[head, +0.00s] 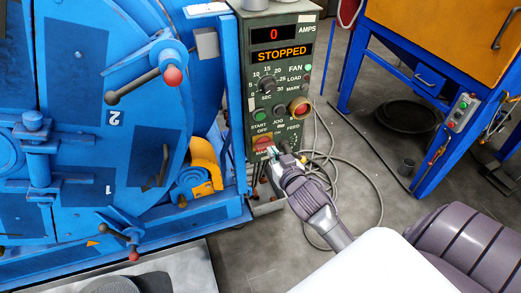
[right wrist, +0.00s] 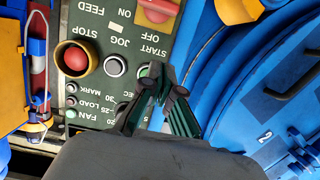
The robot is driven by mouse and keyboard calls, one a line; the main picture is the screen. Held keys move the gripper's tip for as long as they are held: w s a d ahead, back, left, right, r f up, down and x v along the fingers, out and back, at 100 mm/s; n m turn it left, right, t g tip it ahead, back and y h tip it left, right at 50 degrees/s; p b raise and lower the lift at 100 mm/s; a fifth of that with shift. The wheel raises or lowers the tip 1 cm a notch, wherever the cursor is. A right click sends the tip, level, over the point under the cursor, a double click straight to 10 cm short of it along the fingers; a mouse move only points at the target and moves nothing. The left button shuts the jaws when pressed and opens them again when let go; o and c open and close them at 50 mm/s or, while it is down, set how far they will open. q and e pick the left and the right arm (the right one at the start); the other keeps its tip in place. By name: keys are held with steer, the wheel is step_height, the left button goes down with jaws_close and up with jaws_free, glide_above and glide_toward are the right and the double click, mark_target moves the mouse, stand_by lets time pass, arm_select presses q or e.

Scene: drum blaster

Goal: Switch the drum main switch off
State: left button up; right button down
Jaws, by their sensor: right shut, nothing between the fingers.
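The drum main switch (head: 262,143) is a red part on an orange-yellow plate, low on the left of the dark green control panel (head: 247,82). In the right wrist view the red switch (right wrist: 158,9) shows at the top edge, partly cut off, beside the OFF lettering. My right gripper (head: 271,152) is in front of the panel's lower part, close to the switch's lower right. In the right wrist view my right gripper (right wrist: 162,75) is shut and empty, its tips covering part of the START button area. Contact with the switch cannot be told. My left gripper is out of view.
The display (head: 268,54) reads STOPPED below a red 0. A red stop button (head: 299,107) and other buttons sit above the switch. The blue drum machine (head: 95,110) stands left. Cables (head: 322,160) lie on the floor at the right. A blue-framed orange cabinet (head: 455,50) stands farther right.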

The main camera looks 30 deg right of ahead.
steer(key=shift+w, duration=0.1)
steer(key=b, duration=0.2)
glide_above(265, 146)
steer(key=s+a, duration=0.2)
steer(key=a, duration=0.1)
step_height(265, 146, down, 2)
steer(key=f, duration=0.3)
steer(key=f+b, duration=0.1)
steer(key=shift+w+d+f, duration=0.2)
steer(key=shift+d+f, duration=0.1)
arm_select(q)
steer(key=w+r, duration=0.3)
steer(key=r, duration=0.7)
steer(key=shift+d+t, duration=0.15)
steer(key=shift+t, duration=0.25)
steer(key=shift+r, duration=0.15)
arm_select(e)
steer(key=shift+w, duration=0.1)
